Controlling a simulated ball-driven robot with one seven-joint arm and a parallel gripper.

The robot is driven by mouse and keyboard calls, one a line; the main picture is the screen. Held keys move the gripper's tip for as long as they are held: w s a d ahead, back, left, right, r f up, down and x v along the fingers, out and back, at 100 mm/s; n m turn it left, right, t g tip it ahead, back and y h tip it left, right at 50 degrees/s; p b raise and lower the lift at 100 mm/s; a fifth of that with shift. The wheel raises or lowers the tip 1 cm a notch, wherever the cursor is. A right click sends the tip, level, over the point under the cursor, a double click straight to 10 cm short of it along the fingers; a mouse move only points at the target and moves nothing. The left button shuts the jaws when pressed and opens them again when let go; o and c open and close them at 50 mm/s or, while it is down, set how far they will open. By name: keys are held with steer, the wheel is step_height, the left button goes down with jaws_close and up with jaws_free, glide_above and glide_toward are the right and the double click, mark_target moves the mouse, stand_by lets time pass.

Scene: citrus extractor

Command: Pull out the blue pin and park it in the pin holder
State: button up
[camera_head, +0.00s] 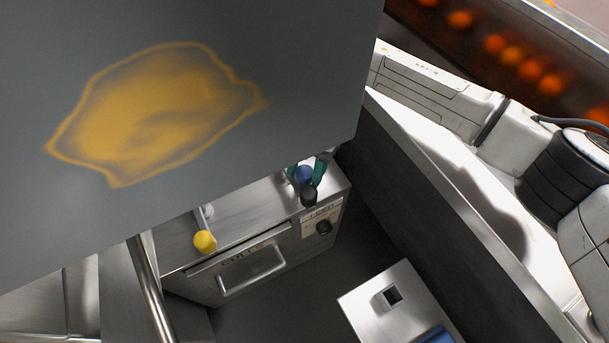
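The blue pin (304,173) shows as a round blue head at the back right of the steel cabinet (273,227), with a black round part just in front of it. Two teal-tipped fingers of my gripper (306,171) stand on either side of the blue head. Whether they press on it cannot be told. The rest of the gripper is hidden behind the big grey panel. A steel block (365,302) with a square dark socket stands lower right; it may be the pin holder, but no label shows.
The grey panel (310,60) with a yellow stain covers the upper left. A yellow knob (205,241) and a bar handle (252,273) stick out from the cabinet. A blue object (436,336) is cut off at the bottom edge. A dark wall (430,220) runs along the right. Dark floor lies between cabinet and block.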

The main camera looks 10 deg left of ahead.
steer(key=c, duration=0.7)
step_height(320, 180, up, 10)
steer(key=p, duration=0.4)
steer(key=shift+p, duration=0.3)
steer(key=shift+r, duration=0.15)
step_height(320, 180, up, 5)
steer(key=p, duration=0.5)
glide_above(306, 169)
steer(key=shift+r, duration=0.1)
stand_by(0.5)
